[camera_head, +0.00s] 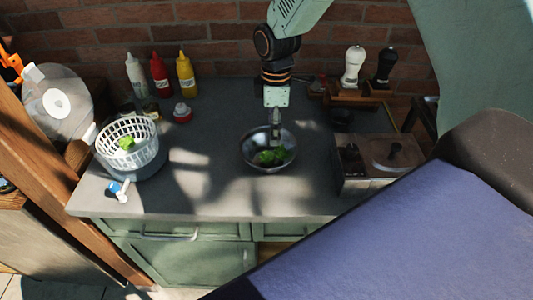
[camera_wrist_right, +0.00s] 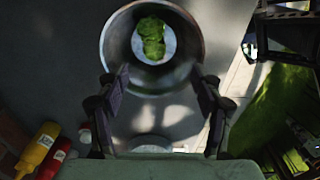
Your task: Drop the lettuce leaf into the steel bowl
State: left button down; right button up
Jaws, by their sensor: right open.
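The steel bowl (camera_head: 249,158) stands on the grey counter, and its rim and inside fill the upper middle of the right wrist view (camera_wrist_right: 112,58). Green lettuce (camera_head: 272,157) lies in the bottom of the bowl; it also shows in the right wrist view (camera_wrist_right: 151,38). My right gripper (camera_head: 275,138) points down over the bowl, close above the lettuce. In the right wrist view its two fingers (camera_wrist_right: 162,92) are wide apart with nothing between them. A small piece of green lettuce (camera_head: 126,143) is in the white basket (camera_head: 146,131) at the left. My left gripper is not in view.
White, red (camera_head: 160,75) and yellow (camera_head: 186,73) bottles stand at the back by the brick wall. A metal box (camera_head: 365,186) is right of the bowl, with white and black mills (camera_head: 353,66) behind it. A blue-white item (camera_head: 118,190) lies front left. The counter between basket and bowl is clear.

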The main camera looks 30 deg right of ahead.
notch_tip(320, 180, up, 7)
jog(key=shift+s+r, duration=0.15)
jog(key=shift+r, duration=0.05)
dwell(0.3)
jog(key=shift+w+d+f, duration=0.15)
jog(key=shift+w, duration=0.1)
jog(key=shift+s, duration=0.1)
